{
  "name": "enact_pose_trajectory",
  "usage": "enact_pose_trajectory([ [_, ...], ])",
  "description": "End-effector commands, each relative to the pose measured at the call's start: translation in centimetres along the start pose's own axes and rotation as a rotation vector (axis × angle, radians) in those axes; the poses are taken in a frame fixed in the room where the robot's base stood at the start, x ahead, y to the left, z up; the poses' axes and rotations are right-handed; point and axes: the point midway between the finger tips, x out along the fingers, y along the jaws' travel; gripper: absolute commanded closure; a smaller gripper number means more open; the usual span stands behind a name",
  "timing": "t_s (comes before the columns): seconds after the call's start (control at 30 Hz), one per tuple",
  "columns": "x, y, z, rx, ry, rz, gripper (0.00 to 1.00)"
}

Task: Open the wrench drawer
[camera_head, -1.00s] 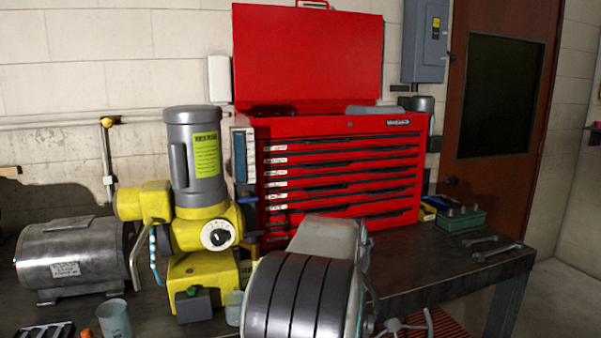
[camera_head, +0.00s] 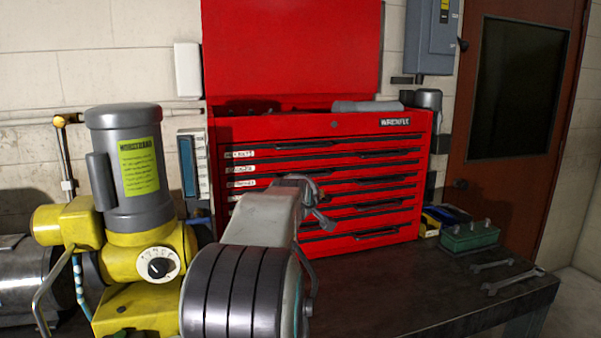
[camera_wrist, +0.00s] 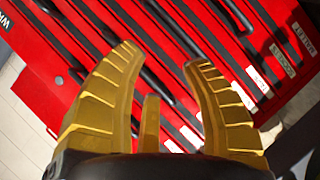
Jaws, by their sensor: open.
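A red tool chest (camera_head: 300,128) with its lid up stands on the dark workbench. Its front has several shut drawers with dark handles and white labels at their left ends. I cannot tell which label reads wrench. My gripper (camera_head: 312,212) is in front of the chest in the head view, where my own arm hides the lower left drawers. In the wrist view the yellow fingers of my gripper (camera_wrist: 165,80) are open and empty, facing the red drawer fronts (camera_wrist: 120,25). The drawers look tilted there, with labels at the right.
A yellow and grey motor (camera_head: 140,200) stands to the left, close to my arm. A green box (camera_head: 468,236) and loose wrenches (camera_head: 515,280) lie on the workbench (camera_head: 420,290) at right. The bench surface before the chest's right side is clear.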

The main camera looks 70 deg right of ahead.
Motion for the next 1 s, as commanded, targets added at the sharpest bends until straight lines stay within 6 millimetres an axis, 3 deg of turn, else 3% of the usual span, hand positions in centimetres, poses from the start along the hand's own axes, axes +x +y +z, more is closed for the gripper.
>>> enact_pose_trajectory([
  [0.4,-0.2,2.7,-1.3,-0.328,0.034,0.123,0.57],
  [0.67,-0.1,3.2,-1.5,-0.494,0.028,0.148,0.57],
  [1.0,3.0,3.7,-1.7,-0.516,0.026,0.146,0.57],
])
